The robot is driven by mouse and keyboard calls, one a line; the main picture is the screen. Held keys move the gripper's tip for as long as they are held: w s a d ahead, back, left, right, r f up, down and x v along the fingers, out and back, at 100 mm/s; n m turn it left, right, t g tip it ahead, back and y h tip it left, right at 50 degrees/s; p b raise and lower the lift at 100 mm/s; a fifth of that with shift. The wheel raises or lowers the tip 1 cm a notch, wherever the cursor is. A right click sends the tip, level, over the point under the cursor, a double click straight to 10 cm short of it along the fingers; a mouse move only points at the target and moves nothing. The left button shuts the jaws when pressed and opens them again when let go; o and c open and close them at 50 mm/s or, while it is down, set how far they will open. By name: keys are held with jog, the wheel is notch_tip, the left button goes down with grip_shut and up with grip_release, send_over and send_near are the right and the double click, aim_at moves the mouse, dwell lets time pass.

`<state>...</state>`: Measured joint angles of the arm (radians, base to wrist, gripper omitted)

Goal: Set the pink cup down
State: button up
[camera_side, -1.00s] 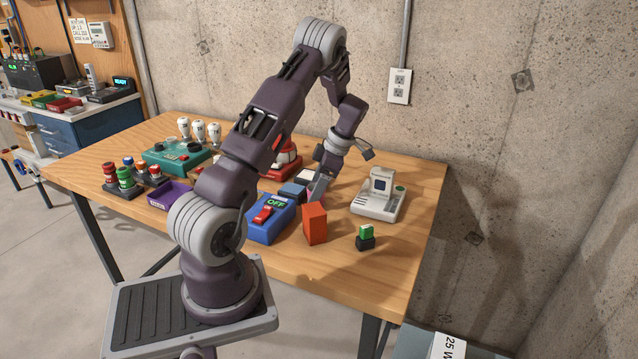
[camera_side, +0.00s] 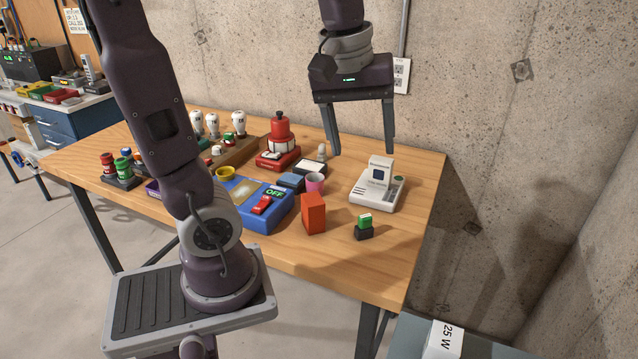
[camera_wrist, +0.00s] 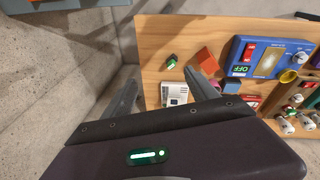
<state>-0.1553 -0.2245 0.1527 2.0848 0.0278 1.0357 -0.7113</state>
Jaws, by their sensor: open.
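The pink cup (camera_side: 315,183) stands upright on the wooden table (camera_side: 405,268), between the blue OFF switch box and the white device. My gripper (camera_side: 362,150) is open and empty, raised above the back of the table, with its fingers pointing down and apart from the cup. In the wrist view my gripper (camera_wrist: 164,98) shows its two fingers spread wide with nothing between them. The cup is hard to make out in the wrist view.
Close around the cup are an orange block (camera_side: 313,214), a blue switch box (camera_side: 262,208), a small blue block (camera_side: 291,181) and a white device (camera_side: 377,190). A green-topped block (camera_side: 364,226) sits near the front. The concrete wall is close behind.

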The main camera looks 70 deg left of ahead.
jog(key=s+d+f+m+t, duration=0.2)
jog(key=s+d+m, duration=0.6)
jog(key=s+m, duration=0.2)
jog(key=shift+s+d+m+t+h, duration=0.25)
jog(key=shift+m+t+h, duration=0.15)
jog(key=shift+m, duration=0.4)
jog(key=shift+w+f, duration=0.1)
